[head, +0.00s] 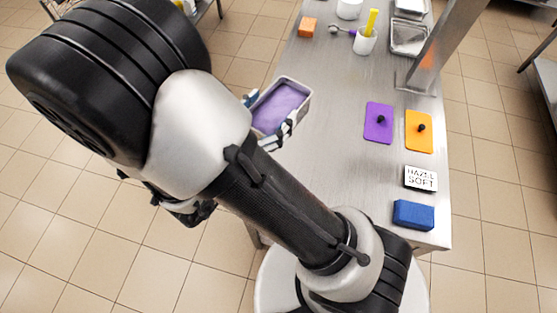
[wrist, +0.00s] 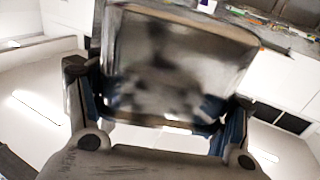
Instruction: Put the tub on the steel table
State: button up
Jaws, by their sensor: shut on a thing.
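A rectangular steel tub (head: 281,107) with purple contents is at the left edge of the steel table (head: 330,152) in the head view. My gripper (head: 270,119) is shut on the tub, with fingers at its opposite sides. In the wrist view the tub (wrist: 180,50) fills the space between the fingers of my gripper (wrist: 160,108), its shiny metal wall towards the camera. The tub looks level. I cannot tell whether its underside touches the table. My arm hides part of the table's near left side.
An orange block (head: 307,27), a white cup (head: 365,40) and a steel pan (head: 408,37) are farther back. The table's middle is clear.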

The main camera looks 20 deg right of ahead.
jog(key=shift+s, duration=0.35)
notch_tip(320, 180, down, 20)
jog(key=b, duration=0.6)
jog(key=shift+s+r+b, duration=0.1)
jog(key=shift+r+b, duration=0.05)
jog(key=shift+b, duration=0.15)
jog(key=o, duration=1.6)
jog(key=shift+g, duration=0.3)
jog(key=shift+c, duration=0.2)
